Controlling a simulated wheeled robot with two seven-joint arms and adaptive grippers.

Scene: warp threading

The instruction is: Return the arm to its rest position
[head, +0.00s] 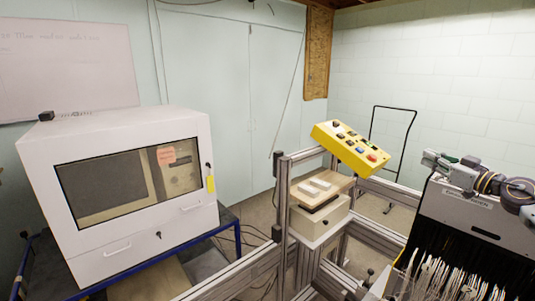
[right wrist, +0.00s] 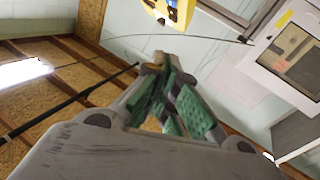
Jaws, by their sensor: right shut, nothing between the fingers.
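My right gripper (head: 430,157) shows at the right of the head view, raised in front of the grey machine's top, with its tip toward the left. In the right wrist view the right gripper (right wrist: 162,62) has green-padded fingers that meet at the tip. It is shut and holds nothing. My left gripper is not in view.
The grey machine (head: 455,205) with many hanging threads stands at the right. A yellow control box (head: 350,148) is tilted on a metal frame (head: 260,262). A white windowed cabinet (head: 110,120) stands at the left. A black hand-truck-like frame (head: 410,112) stands behind.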

